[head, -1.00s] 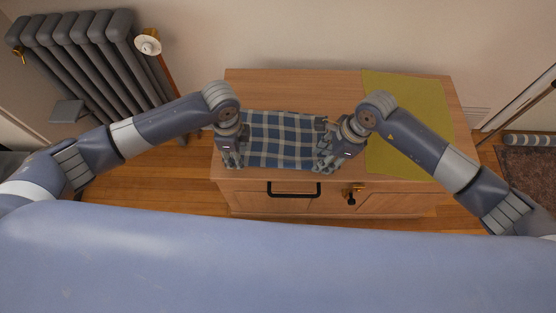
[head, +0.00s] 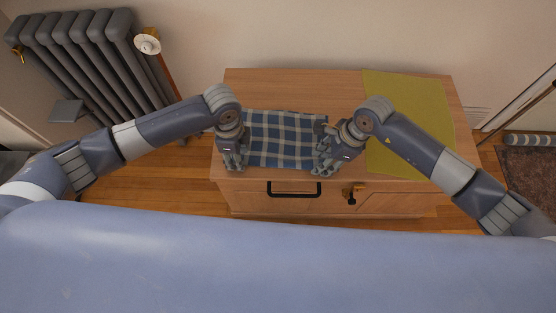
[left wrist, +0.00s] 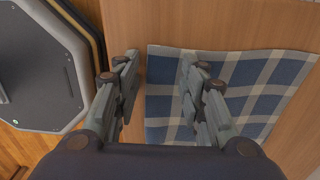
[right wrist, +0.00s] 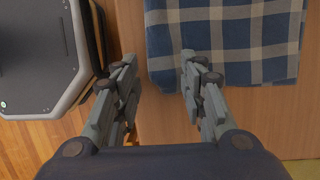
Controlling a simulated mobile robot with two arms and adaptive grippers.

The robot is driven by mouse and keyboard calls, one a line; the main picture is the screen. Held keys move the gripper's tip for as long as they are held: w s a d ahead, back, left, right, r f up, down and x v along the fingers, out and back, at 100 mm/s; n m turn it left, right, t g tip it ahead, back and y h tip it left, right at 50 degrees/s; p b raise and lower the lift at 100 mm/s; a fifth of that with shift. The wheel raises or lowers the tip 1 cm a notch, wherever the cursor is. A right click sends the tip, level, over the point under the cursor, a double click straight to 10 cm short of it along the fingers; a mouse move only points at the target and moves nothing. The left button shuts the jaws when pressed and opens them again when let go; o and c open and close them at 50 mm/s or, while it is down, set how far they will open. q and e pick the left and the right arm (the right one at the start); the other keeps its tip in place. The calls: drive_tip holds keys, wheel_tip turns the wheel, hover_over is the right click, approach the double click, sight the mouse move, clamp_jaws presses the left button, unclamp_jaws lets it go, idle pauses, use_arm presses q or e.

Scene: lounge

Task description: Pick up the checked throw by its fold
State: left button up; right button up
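The blue, white and grey checked throw (head: 284,138) lies flat and folded on the wooden cabinet top (head: 300,85), between my two grippers. My left gripper (head: 232,162) is open at its left edge. In the left wrist view the throw (left wrist: 255,72) passes under the right finger, and its edge lies between the open fingertips (left wrist: 160,62). My right gripper (head: 323,168) is open at its near right corner. In the right wrist view the throw (right wrist: 230,40) lies mostly right of and beyond the open fingertips (right wrist: 159,62). Nothing is visibly gripped.
A yellow-green mat (head: 415,100) covers the cabinet's right part. The cabinet front has a black handle (head: 293,189) and a key with a dark tag (head: 351,197). A grey radiator (head: 85,70) stands at left. Bare wood lies behind the throw.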

drive_tip(key=shift+f, duration=0.35)
use_arm(q)
drive_tip(key=c, duration=0.9)
use_arm(e)
drive_tip(key=shift+s+f, duration=0.1)
drive_tip(key=c, duration=0.9)
use_arm(q)
drive_tip(key=shift+f, duration=0.1)
clamp_jaws()
use_arm(e)
clamp_jaws()
use_arm(q)
drive_tip(key=shift+s+a, duration=0.1)
use_arm(e)
drive_tip(key=shift+d+f, duration=0.1)
